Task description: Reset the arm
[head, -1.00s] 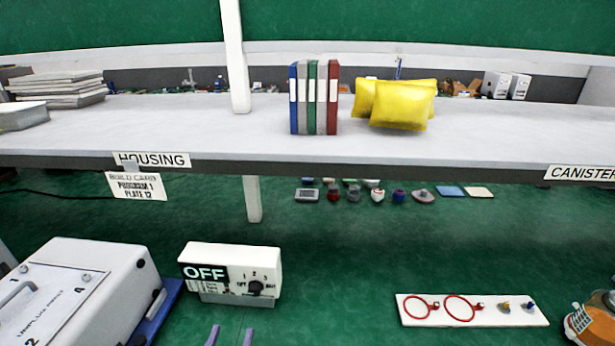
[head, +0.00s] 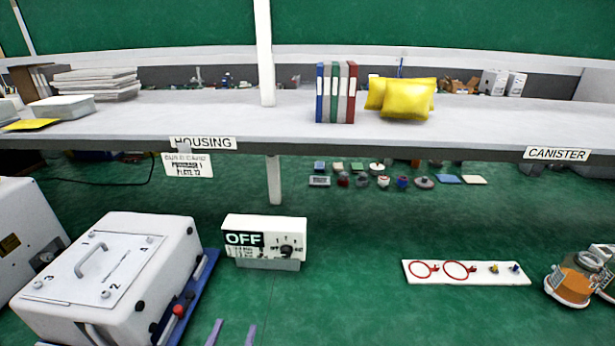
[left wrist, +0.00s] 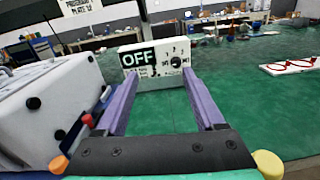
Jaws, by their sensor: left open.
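My left gripper (head: 232,334) shows only its two purple fingertips at the bottom edge of the head view. In the left wrist view the gripper (left wrist: 160,95) is open, with its fingers apart and nothing between them. Beyond the fingers stands a white switch box (left wrist: 157,60) with a black OFF label and a dial. The same switch box (head: 264,240) stands on the green surface in the head view, farther out than the fingertips. My right gripper is in neither view.
A white housing unit (head: 110,270) with a handle, on a blue base, stands left of my left gripper. A white strip (head: 466,272) with two red rings and a canister pump (head: 572,280) are at the right. A grey shelf (head: 450,125) spans the back. Green surface between is clear.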

